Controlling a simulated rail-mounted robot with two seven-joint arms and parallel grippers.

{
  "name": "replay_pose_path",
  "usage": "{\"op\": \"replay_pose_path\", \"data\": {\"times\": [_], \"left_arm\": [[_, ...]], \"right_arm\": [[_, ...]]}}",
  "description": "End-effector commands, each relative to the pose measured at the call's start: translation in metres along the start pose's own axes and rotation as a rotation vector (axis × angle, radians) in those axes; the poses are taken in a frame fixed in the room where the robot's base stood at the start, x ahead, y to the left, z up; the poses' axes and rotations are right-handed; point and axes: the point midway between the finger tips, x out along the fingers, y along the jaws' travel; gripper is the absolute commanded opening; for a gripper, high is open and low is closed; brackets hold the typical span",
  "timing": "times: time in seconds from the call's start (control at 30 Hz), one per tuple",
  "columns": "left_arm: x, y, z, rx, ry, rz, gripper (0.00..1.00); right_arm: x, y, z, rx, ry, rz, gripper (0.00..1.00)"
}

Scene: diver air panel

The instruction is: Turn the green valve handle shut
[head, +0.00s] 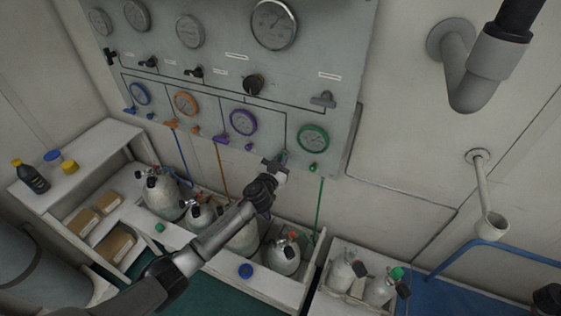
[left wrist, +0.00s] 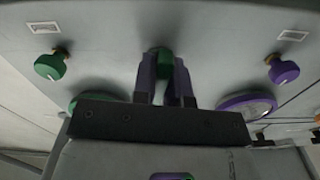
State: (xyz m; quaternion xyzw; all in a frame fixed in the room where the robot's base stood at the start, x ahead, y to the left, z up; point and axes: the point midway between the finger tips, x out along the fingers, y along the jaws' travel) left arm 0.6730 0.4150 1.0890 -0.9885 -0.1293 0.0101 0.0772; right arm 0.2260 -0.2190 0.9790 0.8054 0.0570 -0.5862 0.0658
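The green valve handle (left wrist: 163,62) sits on the grey panel, between the green and purple gauges; it also shows in the head view (head: 284,156), partly covered by my gripper. My left gripper (head: 276,165) is at the panel at this handle. In the left wrist view its two fingers (left wrist: 165,72) stand on either side of the green handle with little gap. I cannot tell whether they press on it. The handle's lower part is hidden between the fingers. My right gripper is not in view.
The green gauge (head: 313,138) and purple gauge (head: 243,122) flank the handle. A green knob (left wrist: 50,65) and purple knob (left wrist: 284,69) are close by. Several grey cylinders, such as one (head: 283,256), stand in the white rack below. A large pipe (head: 475,75) juts out at upper right.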

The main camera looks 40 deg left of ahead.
Motion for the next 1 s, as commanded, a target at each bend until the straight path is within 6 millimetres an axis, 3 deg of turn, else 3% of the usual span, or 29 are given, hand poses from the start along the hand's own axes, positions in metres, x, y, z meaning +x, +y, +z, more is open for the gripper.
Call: {"op": "replay_pose_path", "data": {"times": [0.1, 0.53, 1.0], "left_arm": [[-0.0001, 0.0001, 0.0, 0.0, 0.0, 0.0, 0.0], [-0.0001, -0.0005, 0.0001, 0.066, 0.0, 0.0, 0.0], [-0.0001, -0.0027, -0.001, 0.467, 0.001, 0.0, 0.0]], "right_arm": [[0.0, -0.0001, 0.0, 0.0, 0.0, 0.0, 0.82], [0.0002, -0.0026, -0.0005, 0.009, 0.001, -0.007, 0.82], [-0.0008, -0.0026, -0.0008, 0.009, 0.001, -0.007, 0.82]]}}
